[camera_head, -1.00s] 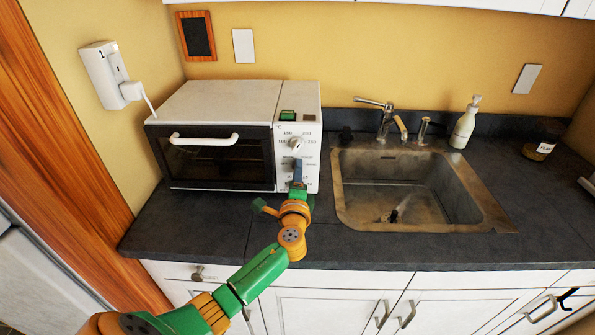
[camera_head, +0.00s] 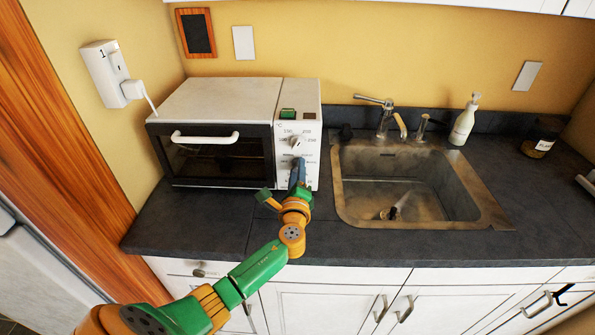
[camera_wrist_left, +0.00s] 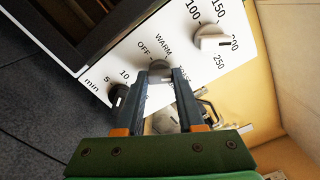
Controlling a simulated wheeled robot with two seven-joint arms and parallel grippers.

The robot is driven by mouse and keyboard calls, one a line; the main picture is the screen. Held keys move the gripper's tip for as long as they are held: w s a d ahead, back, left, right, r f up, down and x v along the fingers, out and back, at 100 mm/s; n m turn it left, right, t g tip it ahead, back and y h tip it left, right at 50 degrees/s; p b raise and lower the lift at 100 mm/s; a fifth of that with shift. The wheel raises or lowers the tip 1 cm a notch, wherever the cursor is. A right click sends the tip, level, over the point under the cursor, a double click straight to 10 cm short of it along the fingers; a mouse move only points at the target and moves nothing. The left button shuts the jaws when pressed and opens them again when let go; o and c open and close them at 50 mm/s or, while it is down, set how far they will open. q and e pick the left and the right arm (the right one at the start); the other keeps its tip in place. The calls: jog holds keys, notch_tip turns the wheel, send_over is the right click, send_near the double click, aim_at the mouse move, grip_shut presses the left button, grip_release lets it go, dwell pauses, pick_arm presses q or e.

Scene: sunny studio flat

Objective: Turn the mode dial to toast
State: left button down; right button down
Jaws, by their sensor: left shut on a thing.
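The white toaster oven (camera_head: 225,103) stands at the left of the counter, with its control panel on the right side of its front. My left gripper (camera_head: 298,165) reaches the panel below the upper dial (camera_head: 297,142). In the left wrist view, my left gripper (camera_wrist_left: 160,72) is shut on the mode dial (camera_wrist_left: 160,67), one finger on each side. The labels OFF and WARM show beside this dial; another label is partly hidden by a finger. The dial's pointer cannot be made out. The temperature dial (camera_wrist_left: 212,38) and the timer dial (camera_wrist_left: 117,95) sit on either side. My right gripper is not in view.
The oven door (camera_head: 215,160) is shut, with a white handle. A sink (camera_head: 405,190) with a tap (camera_head: 384,118) lies to the right, with a small object inside. A soap bottle (camera_head: 464,122) and a dark jar (camera_head: 541,137) stand further right. The counter before the oven is clear.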

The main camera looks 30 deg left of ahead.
pick_arm(q)
jog(key=shift+r, duration=0.3)
jog(key=c, duration=0.7)
grip_release()
jog(key=shift+c, duration=0.2)
jog(key=shift+o, duration=1.1)
jog(key=shift+a+f, duration=0.1)
jog(key=shift+w+f, duration=0.1)
jog(key=v, duration=0.7)
